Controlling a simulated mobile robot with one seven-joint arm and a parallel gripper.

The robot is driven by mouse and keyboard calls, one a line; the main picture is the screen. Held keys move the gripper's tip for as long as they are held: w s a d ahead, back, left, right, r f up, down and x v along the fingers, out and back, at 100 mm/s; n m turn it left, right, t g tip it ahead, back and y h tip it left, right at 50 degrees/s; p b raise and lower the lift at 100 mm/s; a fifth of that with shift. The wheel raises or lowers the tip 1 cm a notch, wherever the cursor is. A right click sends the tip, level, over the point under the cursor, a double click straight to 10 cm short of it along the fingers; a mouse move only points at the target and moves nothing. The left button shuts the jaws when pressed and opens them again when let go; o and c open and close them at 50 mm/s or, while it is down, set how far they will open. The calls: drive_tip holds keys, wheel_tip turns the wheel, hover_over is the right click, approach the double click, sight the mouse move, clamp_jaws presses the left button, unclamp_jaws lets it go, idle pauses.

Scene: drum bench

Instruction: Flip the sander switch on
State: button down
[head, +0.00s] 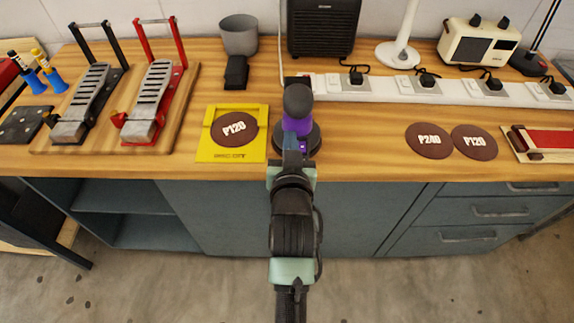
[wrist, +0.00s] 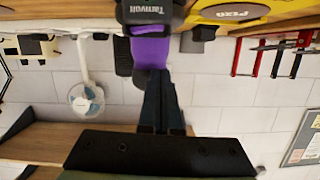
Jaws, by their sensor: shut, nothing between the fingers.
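The sander (head: 298,122) stands upright on the wooden bench, with a dark grey top, a purple body and a dark round pad. In the wrist view, which is upside down, its purple body (wrist: 151,52) fills the top middle, below a black part lettered "Tarnvolt". My gripper (head: 290,143) is at the sander's front side, fingers shut and empty. In the wrist view, my fingertips (wrist: 160,78) reach the lower edge of the purple body; I cannot tell whether they touch. The switch is not clearly visible, and I cannot tell its position.
A yellow sheet (head: 204,145) with a P120 disc lies left of the sander. Two brown discs (head: 429,141) lie to the right. A white power strip (head: 385,88) with plugs runs behind. Pedals on a wooden board (head: 178,108) stand left. The bench's front edge (head: 370,171) is near my gripper.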

drive_tip(key=b+v, duration=0.1)
drive_tip(key=v, duration=0.9)
drive_tip(key=shift+a+b, duration=0.15)
drive_tip(key=shift+b, duration=0.25)
drive_tip(key=shift+r, duration=0.1)
